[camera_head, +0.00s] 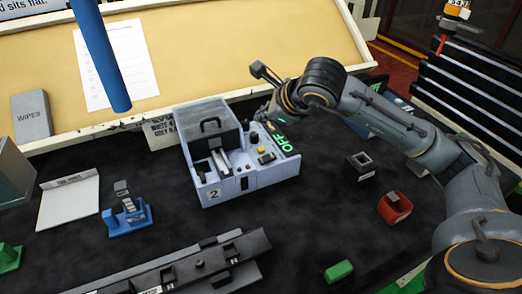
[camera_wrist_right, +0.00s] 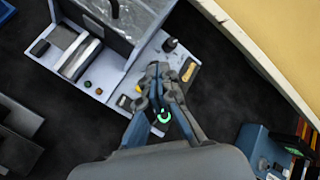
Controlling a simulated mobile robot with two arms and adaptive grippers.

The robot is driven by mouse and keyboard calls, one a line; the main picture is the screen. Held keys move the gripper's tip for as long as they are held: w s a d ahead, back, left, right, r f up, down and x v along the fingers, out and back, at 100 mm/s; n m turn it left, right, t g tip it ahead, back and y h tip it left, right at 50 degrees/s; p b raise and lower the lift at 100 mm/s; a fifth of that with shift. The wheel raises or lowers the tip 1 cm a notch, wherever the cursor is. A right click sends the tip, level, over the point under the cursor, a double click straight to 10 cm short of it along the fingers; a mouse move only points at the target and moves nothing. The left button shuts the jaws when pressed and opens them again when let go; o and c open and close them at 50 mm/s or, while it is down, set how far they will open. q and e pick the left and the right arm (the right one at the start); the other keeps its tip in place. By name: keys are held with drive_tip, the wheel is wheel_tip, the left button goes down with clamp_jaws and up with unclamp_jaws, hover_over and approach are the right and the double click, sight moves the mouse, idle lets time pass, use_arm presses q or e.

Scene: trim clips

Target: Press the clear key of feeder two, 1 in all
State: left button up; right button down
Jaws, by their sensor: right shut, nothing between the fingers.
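Feeder two (camera_head: 213,194), a pale grey-blue box marked "2", stands on the dark table in the middle. I cannot read which key is the clear key. My right gripper (camera_head: 266,112) is shut and empty, above the back right part of the panel. In the right wrist view its fingertips (camera_wrist_right: 158,72) cover part of the panel of feeder two (camera_wrist_right: 105,82). My left gripper is not in view.
A blue stand (camera_head: 127,218) and a white plate (camera_head: 68,202) are at the left. A long dark rail (camera_head: 190,268) lies in front. A black block (camera_head: 361,166), a red block (camera_head: 395,207) and a green block (camera_head: 338,271) are at the right. A tilted board (camera_head: 220,50) stands behind.

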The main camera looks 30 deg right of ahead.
sight(263, 150)
wheel_tip(263, 150, down, 7)
drive_tip(key=b, duration=0.4)
drive_tip(key=shift+r, duration=0.2)
drive_tip(key=shift+f+b, duration=0.35)
drive_tip(key=shift+b, duration=0.15)
idle(0.6)
drive_tip(key=shift+f+b, duration=0.35)
drive_tip(key=shift+b, duration=0.3)
drive_tip(key=shift+f+b, duration=0.6)
drive_tip(key=shift+b, duration=0.1)
idle(0.5)
drive_tip(key=shift+r, duration=0.15)
drive_tip(key=shift+r+p, duration=0.45)
drive_tip(key=shift+r, duration=0.4)
drive_tip(key=shift+r+p, duration=1.5)
drive_tip(key=shift+r, duration=1.05)
